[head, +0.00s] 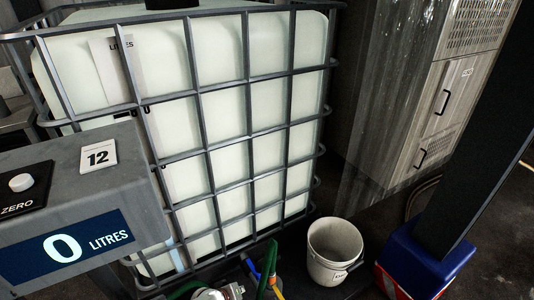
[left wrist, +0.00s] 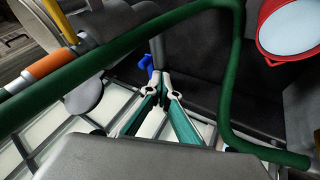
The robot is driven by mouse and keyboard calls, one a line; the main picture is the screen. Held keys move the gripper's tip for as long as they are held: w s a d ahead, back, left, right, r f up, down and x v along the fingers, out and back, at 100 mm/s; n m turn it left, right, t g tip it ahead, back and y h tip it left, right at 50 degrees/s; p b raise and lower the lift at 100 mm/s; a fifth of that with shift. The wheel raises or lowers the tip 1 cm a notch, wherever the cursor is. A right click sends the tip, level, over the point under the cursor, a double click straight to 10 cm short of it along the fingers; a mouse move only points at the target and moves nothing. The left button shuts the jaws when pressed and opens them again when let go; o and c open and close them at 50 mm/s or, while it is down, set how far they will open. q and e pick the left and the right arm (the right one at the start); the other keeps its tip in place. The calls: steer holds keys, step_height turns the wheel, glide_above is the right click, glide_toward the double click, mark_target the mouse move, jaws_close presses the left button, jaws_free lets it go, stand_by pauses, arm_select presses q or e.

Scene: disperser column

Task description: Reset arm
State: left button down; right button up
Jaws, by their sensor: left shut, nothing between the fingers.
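In the left wrist view my left gripper (left wrist: 159,79) has its pale fingertips together with nothing between them. A blue handle (left wrist: 146,66) shows just beside the tips; I cannot tell whether they touch it. A green hose (left wrist: 230,75) loops across that view, in front of and around the gripper. In the head view the gripper is hard to make out among the hose and metal fittings (head: 228,291) at the bottom edge. My right gripper is not in view.
A caged white tank (head: 225,119) fills the middle. A counter display (head: 75,247) reading 0 litres stands at left. A white bucket (head: 334,249) sits right of the tank. A grey cabinet (head: 440,110) stands behind. A red-rimmed round object (left wrist: 290,25) and yellow handle (left wrist: 60,20) are near the gripper.

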arm_select(q)
steer(key=s+a+r+m+y, duration=0.2)
steer(key=s+a+r+m, duration=0.2)
steer(key=s+a+r, duration=0.45)
steer(key=s+a+r+m+y, duration=0.35)
steer(key=s+a+r, duration=0.25)
steer(key=s+r, duration=0.55)
steer(key=s+a+r+m+y, duration=0.2)
steer(key=s+a+r+m, duration=0.45)
steer(key=r, duration=0.55)
steer(key=w+d+f+n+t+h+p, duration=0.2)
steer(key=d+f+h, duration=0.5)
steer(key=d, duration=0.7)
steer(key=f+n+t+p, duration=0.1)
steer(key=n+p, duration=0.1)
steer(key=n, duration=0.1)
steer(key=shift+d+t, duration=0.4)
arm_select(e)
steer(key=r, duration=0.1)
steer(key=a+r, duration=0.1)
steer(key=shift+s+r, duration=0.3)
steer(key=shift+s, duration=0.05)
